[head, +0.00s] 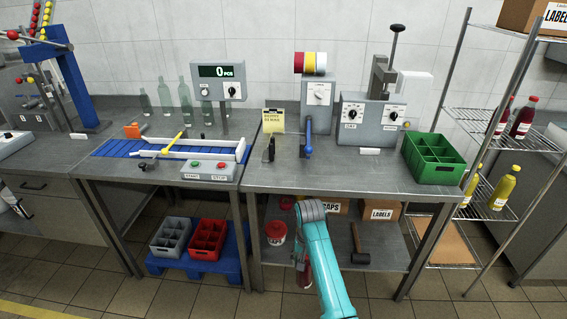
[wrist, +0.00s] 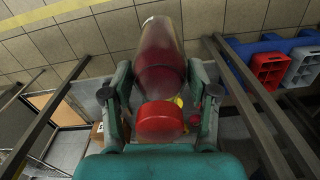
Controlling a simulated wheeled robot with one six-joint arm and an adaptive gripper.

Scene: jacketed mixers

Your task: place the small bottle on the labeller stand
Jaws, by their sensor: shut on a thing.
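My gripper (wrist: 161,92) is shut on a red bottle (wrist: 160,48) with a red cap, one finger on each side of it. In the wrist view its cap points toward my palm and its body away. In the head view my arm hangs in front of the right-hand table, and part of the red bottle (head: 303,277) shows beside it, low down; the gripper is mostly hidden there. On that table stands a grey machine with coloured rolls (head: 318,92) and a blue lever, and beside it a grey two-dial machine (head: 369,112) with a white roll. I cannot tell which is the labeller stand.
A green crate (head: 434,158) stands at the table's right end. A conveyor (head: 160,149) is on the left table. A red-and-white bucket (head: 276,233), a mallet (head: 359,245) and boxes lie on the lower shelf. The table's front strip (head: 330,178) is clear.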

